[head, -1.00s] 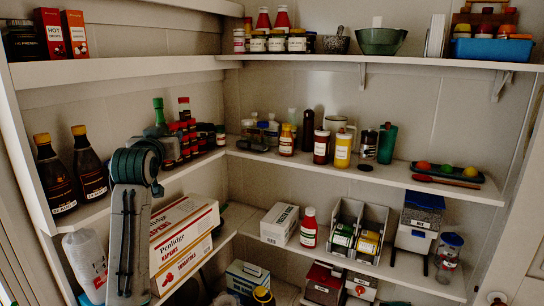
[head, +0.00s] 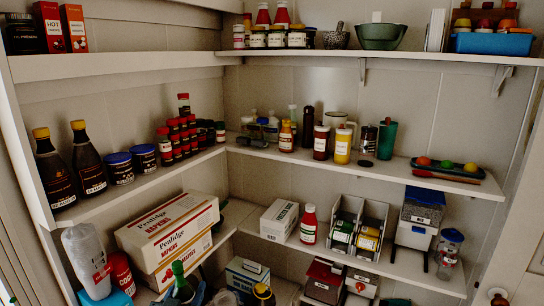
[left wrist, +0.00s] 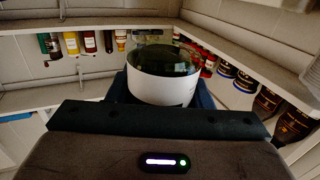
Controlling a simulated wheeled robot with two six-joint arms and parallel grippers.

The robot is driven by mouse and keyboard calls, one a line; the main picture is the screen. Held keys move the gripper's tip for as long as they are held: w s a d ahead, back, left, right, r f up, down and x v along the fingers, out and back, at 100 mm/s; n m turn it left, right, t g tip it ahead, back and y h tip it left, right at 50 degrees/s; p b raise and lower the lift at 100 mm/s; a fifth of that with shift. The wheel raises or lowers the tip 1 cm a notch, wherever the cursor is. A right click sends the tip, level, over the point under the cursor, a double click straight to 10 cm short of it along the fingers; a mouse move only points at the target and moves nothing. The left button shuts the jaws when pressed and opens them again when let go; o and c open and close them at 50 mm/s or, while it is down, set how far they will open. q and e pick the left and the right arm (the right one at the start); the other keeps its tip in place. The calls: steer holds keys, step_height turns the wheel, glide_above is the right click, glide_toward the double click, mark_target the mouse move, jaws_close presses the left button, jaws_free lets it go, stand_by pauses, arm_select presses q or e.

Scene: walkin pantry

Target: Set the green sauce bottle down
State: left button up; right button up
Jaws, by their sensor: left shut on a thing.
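The green sauce bottle (head: 178,268) shows at the lower left of the head view, with its green cap and neck up. My left gripper (head: 184,292) is shut on it, low in front of the lower shelf and near the picture's bottom edge. The bottle's lower body is hidden there. In the left wrist view, a white band and a dark glossy end of the held bottle (left wrist: 163,85) show between the dark fingers. The bottle appears clear of the shelves. My right gripper is not in view.
On the left middle shelf (head: 100,204) stand dark bottles, blue-lidded jars (head: 119,170) and stacked small red jars. Below are a white bottle (head: 84,256), a red bottle (head: 121,270) and a large napkin box (head: 165,237). Bare shelf shows between the napkin box and the white box (head: 279,219).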

arm_select(q)
steer(key=s+f, duration=0.3)
steer(key=s, duration=0.3)
steer(key=s+f+n+y, duration=0.1)
steer(key=s+f, duration=0.2)
steer(key=s, duration=0.4)
steer(key=shift+a+y, duration=0.3)
steer(key=shift+a, duration=0.15)
steer(key=shift+d, duration=0.1)
